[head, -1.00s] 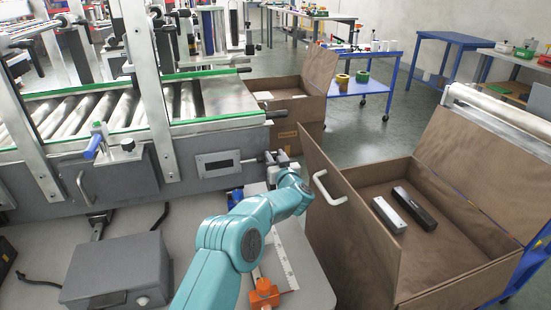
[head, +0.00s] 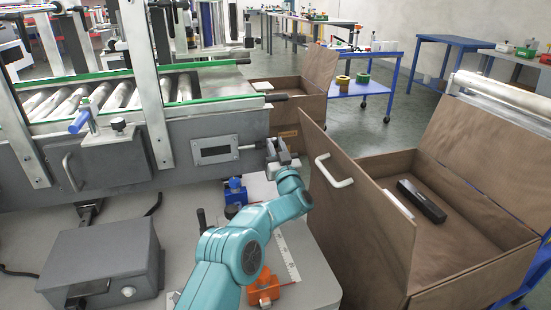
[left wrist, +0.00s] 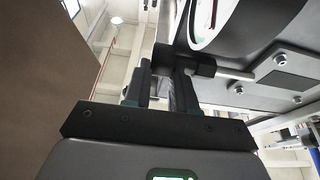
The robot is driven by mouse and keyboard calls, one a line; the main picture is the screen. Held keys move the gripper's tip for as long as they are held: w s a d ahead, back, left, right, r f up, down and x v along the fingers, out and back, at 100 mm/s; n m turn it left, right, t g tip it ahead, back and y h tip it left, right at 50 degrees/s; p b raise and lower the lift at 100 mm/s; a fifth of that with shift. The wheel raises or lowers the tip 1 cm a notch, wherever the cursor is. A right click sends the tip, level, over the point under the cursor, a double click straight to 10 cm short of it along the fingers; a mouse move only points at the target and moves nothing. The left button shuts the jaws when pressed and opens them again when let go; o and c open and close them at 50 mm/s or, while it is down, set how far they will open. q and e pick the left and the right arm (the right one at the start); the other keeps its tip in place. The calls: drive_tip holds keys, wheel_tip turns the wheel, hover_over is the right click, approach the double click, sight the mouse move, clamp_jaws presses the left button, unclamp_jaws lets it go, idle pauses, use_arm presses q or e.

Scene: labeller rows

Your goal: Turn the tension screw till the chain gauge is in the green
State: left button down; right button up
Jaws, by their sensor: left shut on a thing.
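The tension screw shows as a pale rod (head: 249,147) running right from a slotted plate (head: 215,150) on the grey conveyor frame. My left gripper (head: 273,152) is at the rod's outer end. In the left wrist view my gripper (left wrist: 168,78) is shut on the dark head (left wrist: 194,62) of the screw, and the metal rod (left wrist: 234,72) runs right from it. A white round dial (left wrist: 207,18), probably the chain gauge, is cut off by the top edge; a bit of green and red shows, but I cannot read it. My right gripper is not in view.
An open brown crate (head: 360,235) with a white handle stands close right of my left arm, holding a black bar (head: 421,201). A blue clamp (head: 235,191) and an orange one (head: 263,287) sit on the worktable by my arm. A grey box (head: 100,260) stands left.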

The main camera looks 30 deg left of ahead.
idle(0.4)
use_arm(q)
drive_tip(key=c, duration=1.2)
unclamp_jaws()
drive_tip(key=p+v, duration=0.1)
drive_tip(key=v, duration=0.6)
drive_tip(key=shift+s+d+f, duration=0.15)
drive_tip(key=shift+d+f, duration=0.05)
